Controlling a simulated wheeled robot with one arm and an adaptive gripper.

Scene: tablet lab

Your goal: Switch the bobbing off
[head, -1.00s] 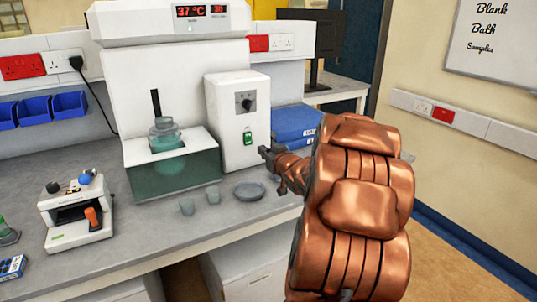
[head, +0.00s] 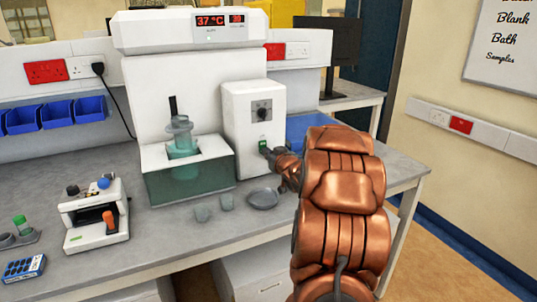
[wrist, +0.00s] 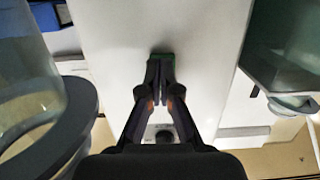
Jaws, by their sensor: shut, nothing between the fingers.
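The white control box (head: 236,105) stands right of the bath, with a dark dial (head: 261,110) above a small green switch (head: 263,143). My gripper (head: 266,153) is shut and empty, its tips at the lower part of the switch. In the wrist view the closed fingertips (wrist: 160,62) overlap the green switch (wrist: 168,55) and hide most of it. I cannot tell whether they press it or which way it is set. The clear bobbing holder (head: 180,128) hangs on a dark rod over the teal water bath (head: 190,184).
A white tester (head: 93,215) with coloured knobs stands to the left. A blue box (head: 305,128) lies behind my arm.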

